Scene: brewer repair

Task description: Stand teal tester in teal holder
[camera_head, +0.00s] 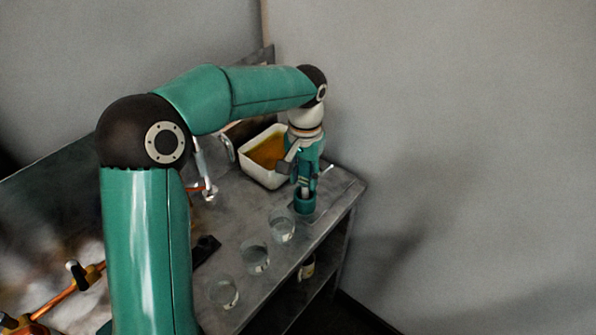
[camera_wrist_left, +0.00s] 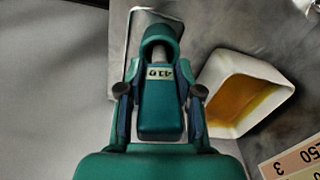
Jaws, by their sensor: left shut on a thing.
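My left gripper (camera_head: 305,178) points down over the far right end of the metal bench. It is shut on the teal tester (camera_wrist_left: 160,105), whose body with a small display sits between the fingers in the left wrist view. The teal holder (camera_head: 305,205) is a small round cup standing on the bench directly below. It also shows in the left wrist view (camera_wrist_left: 160,32). The tester's pale probe end reaches the holder's mouth and overlaps its opening; how deep it goes I cannot tell.
A white basin (camera_head: 251,176) with amber liquid stands just left of the gripper. Several clear glasses, one of them here (camera_head: 281,226), line the bench's front edge. A small jar (camera_head: 307,268) sits on the shelf below. A wall is close on the right.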

